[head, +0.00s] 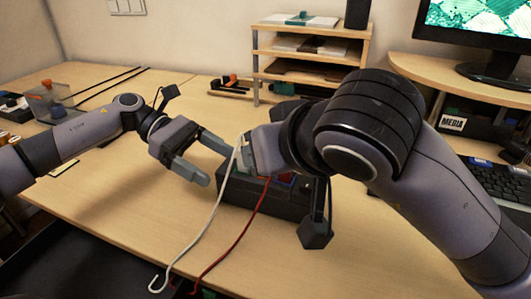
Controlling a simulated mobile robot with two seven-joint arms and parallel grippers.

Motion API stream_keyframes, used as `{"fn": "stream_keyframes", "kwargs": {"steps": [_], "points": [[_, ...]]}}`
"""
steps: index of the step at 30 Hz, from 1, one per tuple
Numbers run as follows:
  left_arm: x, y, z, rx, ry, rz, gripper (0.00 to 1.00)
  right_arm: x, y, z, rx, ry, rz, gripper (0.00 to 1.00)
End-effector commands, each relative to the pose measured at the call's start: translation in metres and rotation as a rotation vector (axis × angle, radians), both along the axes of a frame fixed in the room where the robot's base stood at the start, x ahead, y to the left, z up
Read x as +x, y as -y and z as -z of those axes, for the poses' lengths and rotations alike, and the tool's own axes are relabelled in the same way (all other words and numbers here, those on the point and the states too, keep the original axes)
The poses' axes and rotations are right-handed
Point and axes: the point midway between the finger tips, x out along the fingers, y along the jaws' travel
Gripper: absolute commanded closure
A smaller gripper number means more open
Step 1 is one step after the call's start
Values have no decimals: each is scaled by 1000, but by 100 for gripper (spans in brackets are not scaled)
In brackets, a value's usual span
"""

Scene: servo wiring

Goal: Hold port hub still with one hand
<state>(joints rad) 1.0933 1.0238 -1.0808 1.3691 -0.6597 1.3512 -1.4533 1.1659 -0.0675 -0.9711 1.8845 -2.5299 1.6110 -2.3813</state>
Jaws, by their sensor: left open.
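The port hub (262,200) is a dark box on the wooden table, partly hidden behind my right arm. My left gripper (216,166) is open beside the hub's left end, its two fingers pointing towards it. I see nothing between these fingers. My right gripper (250,152) is over the hub's back part, mostly hidden by its own wrist, so its jaws cannot be made out. A white cable (212,212) rises to the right gripper; whether it is held is unclear. A red cable (236,242) runs from the hub area to the front edge.
A wooden shelf (312,55) with trays stands at the back. A monitor (480,28) and a keyboard (490,182) are at the right. An orange-topped container (47,100) is at the far left. The table left of the hub is mostly clear.

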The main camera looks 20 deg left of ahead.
Motion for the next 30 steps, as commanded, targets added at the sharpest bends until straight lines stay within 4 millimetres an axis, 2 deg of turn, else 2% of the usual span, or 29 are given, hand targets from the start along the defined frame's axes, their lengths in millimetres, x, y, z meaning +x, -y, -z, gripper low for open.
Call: {"fn": "stream_keyframes", "kwargs": {"steps": [5, 18, 30], "points": [[-1, 6, 2, 0, 0, 3, 13, -6, -4, 3, -51, 49, -21, 57], [-2, 59, 24, 0, 0, 2, 13, -6, -4, 3, -48, 46, -20, 57], [-3, 66, 27, 0, 0, 0, 13, -6, -4, 3, -48, 46, -19, 57]]}}
